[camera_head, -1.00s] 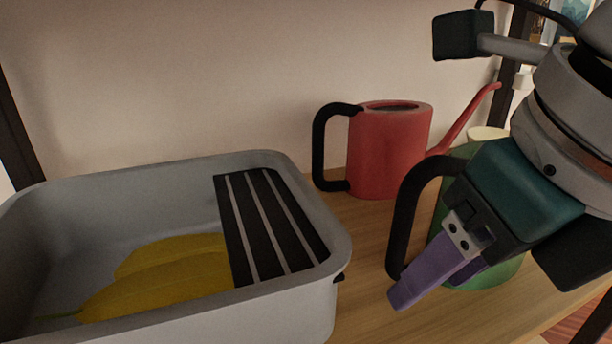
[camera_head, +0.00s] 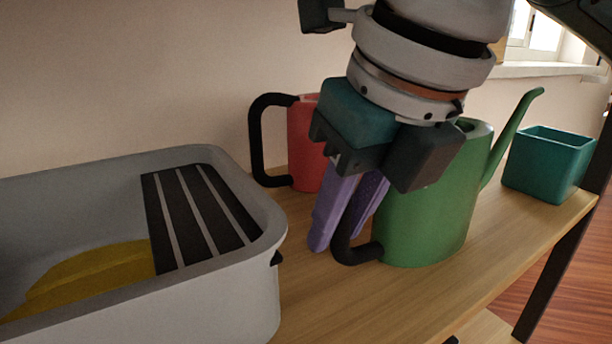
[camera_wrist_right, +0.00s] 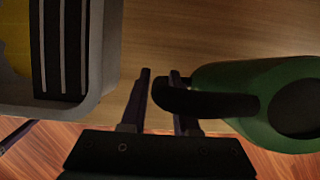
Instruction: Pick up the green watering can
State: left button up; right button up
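The green watering can (camera_head: 430,215) stands on the wooden shelf, with its black handle (camera_head: 352,252) toward the left and its spout rising to the right. My right gripper (camera_head: 338,225) points down at the handle, its purple fingers apart. The gripper hides the upper handle in the head view. In the wrist view, the outer end of the handle (camera_wrist_right: 205,103) shows between the two fingers (camera_wrist_right: 158,88), with a gap on the left finger's side. The can's green body (camera_wrist_right: 240,75) lies right of the fingers. My left gripper is not in view.
A grey basin (camera_head: 215,300) with a black slatted strip and yellow things inside stands at left. A red watering can (camera_head: 303,150) is close behind my right gripper. A teal pot (camera_head: 548,165) stands right of the green can, near the shelf's end.

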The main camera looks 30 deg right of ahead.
grip_shut()
dwell(1.0)
